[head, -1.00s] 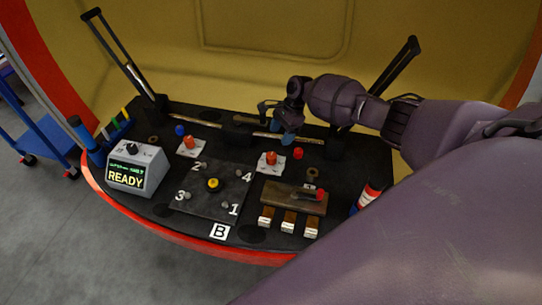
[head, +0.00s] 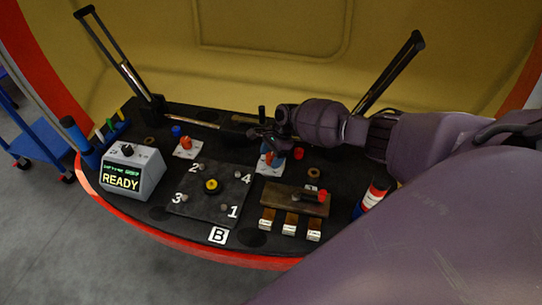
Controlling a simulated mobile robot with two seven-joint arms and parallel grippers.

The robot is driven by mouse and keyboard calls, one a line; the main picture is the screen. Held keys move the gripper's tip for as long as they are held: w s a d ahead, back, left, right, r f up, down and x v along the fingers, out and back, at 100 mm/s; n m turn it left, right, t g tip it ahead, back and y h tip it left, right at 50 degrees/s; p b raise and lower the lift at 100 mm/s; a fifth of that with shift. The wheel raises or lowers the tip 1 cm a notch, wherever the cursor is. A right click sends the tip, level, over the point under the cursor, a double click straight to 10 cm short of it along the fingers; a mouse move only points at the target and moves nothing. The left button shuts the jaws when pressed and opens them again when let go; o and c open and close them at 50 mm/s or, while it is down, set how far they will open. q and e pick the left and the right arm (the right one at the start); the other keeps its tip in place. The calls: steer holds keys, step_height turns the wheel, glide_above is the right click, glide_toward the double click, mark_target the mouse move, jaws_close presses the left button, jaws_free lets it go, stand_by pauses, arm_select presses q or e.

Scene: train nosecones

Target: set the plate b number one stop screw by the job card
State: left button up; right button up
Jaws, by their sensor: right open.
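Plate B (head: 190,205) is a dark square plate on the black bench, with corners numbered 1 to 4 and a yellow-and-black knob (head: 211,186) at its middle. The number one stop screw (head: 224,209) is a small grey head beside the "1" at the near right corner. A white "B" label (head: 218,235) lies in front. My right gripper (head: 270,149) is open, behind and right of the plate, above the red-orange part on the right white base (head: 262,168), which it partly hides. I cannot tell whether they touch. My left gripper is out of view. I cannot make out a job card.
A grey box (head: 133,171) at left reads "READY"; its smaller green line is illegible. A wooden block (head: 290,200) with several tags in front lies right of the plate. Loose red (head: 299,153) and blue (head: 176,131) caps stand behind. Upright bars rise at both rear corners.

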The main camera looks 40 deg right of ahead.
steer(key=c, duration=0.9)
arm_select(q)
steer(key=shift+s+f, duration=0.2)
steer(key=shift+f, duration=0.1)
arm_select(e)
steer(key=shift+c, duration=0.2)
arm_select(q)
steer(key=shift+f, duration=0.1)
